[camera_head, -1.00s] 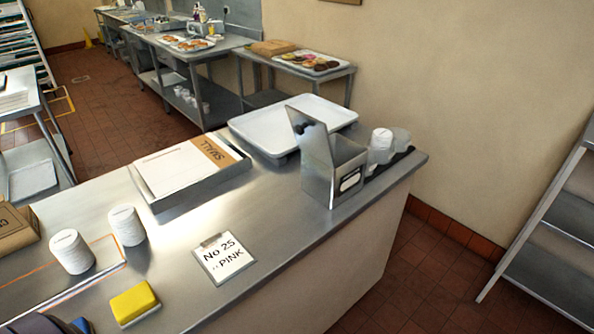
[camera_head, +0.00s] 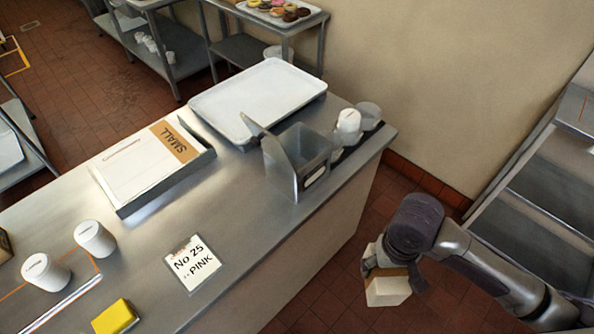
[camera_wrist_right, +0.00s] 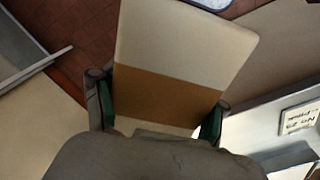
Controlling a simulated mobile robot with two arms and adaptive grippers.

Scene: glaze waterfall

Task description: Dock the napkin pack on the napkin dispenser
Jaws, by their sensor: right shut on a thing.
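The napkin dispenser (camera_head: 296,160) is a grey metal box with a raised lid or back plate, standing near the right end of the steel counter. My right gripper (camera_head: 378,268) is shut on the napkin pack (camera_head: 388,291), a white block with a brown band, held off the counter's right side, above the floor. In the right wrist view the pack (camera_wrist_right: 185,45) lies between the two fingers (camera_wrist_right: 158,118), its brown band across the grip. The pack and dispenser are well apart. My left gripper is not in view.
Behind the dispenser is a white tray (camera_head: 205,103); right of it stand white cups (camera_head: 348,121). A box marked SMALL (camera_head: 140,165), a No 25 PINK card (camera_head: 193,263), a yellow sponge (camera_head: 115,317) and two white tubs lie left. A shelf rack (camera_head: 530,190) stands right.

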